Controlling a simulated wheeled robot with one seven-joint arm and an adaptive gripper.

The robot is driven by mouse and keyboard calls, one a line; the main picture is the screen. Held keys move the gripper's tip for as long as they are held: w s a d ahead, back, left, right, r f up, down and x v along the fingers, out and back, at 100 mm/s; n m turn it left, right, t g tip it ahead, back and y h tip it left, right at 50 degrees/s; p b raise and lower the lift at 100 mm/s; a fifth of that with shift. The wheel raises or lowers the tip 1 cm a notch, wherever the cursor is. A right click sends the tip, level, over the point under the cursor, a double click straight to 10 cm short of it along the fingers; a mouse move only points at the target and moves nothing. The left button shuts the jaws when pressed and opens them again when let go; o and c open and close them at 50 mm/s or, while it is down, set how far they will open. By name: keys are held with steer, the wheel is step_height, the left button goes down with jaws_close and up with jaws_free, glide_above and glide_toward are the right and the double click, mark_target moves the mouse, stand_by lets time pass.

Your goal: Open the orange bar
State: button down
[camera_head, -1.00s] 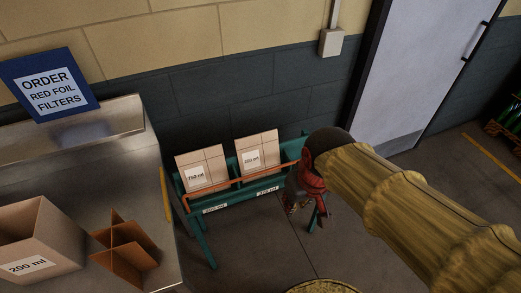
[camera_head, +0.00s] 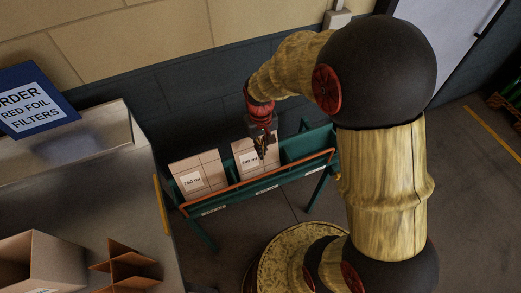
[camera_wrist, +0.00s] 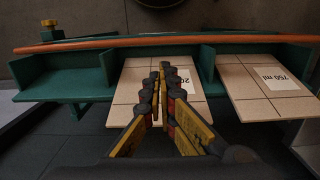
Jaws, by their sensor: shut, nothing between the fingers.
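The orange bar (camera_head: 300,164) runs along the whole front of a green rack (camera_head: 318,142). It also crosses the upper part of the wrist view (camera_wrist: 100,43). My gripper (camera_head: 262,156) is over the rack's middle, in front of a carton in the head view. It points down and is shut and empty. In the wrist view its fingertips (camera_wrist: 160,68) meet over the carton labelled with a 200-type number, short of the bar in the picture. They look apart from the bar. A brass knob (camera_wrist: 49,23) sits on a green post at one end of the bar.
A 750 ml carton (camera_head: 197,174) and the middle carton (camera_head: 243,160) sit in rack bays; the bay at the right is empty. A steel table (camera_head: 140,190) with an open box (camera_head: 45,258) and cardboard dividers (camera_head: 125,262) stands left. A wall is behind.

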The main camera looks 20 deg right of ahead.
step_height(320, 180, down, 8)
steer(key=b, duration=0.1)
steer(key=shift+s+b, duration=0.25)
steer(key=shift+b, duration=0.1)
steer(key=shift+s, duration=0.15)
steer(key=shift+s+t, duration=0.3)
steer(key=shift+s+b, duration=0.15)
steer(key=shift+b, duration=0.15)
